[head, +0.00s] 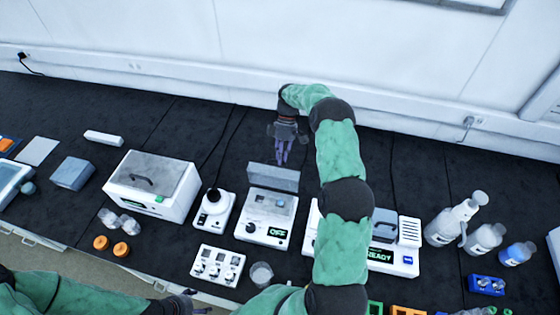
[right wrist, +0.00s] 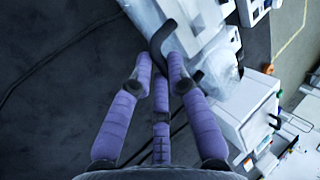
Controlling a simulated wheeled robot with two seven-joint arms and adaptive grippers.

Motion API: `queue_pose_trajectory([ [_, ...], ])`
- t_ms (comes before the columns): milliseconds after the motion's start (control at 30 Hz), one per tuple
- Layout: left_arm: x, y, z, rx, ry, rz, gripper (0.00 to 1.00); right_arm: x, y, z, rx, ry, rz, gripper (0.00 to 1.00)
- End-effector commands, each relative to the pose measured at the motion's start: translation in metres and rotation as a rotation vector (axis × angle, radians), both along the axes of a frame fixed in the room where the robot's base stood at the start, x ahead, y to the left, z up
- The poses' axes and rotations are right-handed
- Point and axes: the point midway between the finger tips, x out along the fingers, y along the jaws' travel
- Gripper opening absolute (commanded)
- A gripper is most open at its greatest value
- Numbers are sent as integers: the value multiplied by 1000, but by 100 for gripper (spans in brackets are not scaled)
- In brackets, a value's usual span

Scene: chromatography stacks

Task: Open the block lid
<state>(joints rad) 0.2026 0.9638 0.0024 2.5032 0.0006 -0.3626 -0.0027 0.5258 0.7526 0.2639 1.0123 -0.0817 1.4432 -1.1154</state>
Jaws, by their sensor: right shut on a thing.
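My right gripper (head: 283,158) is just behind the raised lid, fingers pointing down. In the right wrist view its purple fingers (right wrist: 160,75) are shut on the black lid handle (right wrist: 158,38). My left gripper (head: 187,301) shows only partly at the bottom edge; its fingers are too hidden to read.
A small white mixer (head: 213,208) stands left of the block, and a larger lidded white box (head: 153,186) beyond it. A machine reading READY (head: 405,259) stands to the right, partly behind my right arm. Bottles (head: 483,238) stand farther right. Bench behind the block is clear.

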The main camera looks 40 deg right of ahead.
Motion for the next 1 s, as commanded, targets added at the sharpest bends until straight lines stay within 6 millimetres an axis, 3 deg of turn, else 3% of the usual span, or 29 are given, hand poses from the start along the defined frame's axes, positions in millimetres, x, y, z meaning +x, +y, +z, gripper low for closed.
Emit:
queue_pose_trajectory([
  [33, 0, 0, -4, 0, 0, 0, 71, -5, 5, -14, 13, 23, 7, 0],
  [100, 0, 0, -6, 0, 0, 0, 71, -4, 3, -16, 14, 25, 7, 0],
  [800, 0, 0, -10, 0, 0, 0, 71, -1, -1, -20, 17, 29, 9, 0],
  [833, 0, 0, -10, 0, 0, 0, 71, -1, -1, -20, 17, 29, 9, 23],
  [900, 0, 0, -10, 0, 0, 0, 71, -1, -1, -19, 16, 27, 8, 42],
  [1000, 0, 0, -10, 0, 0, 0, 71, 1, -3, -17, 13, 22, 7, 42],
])
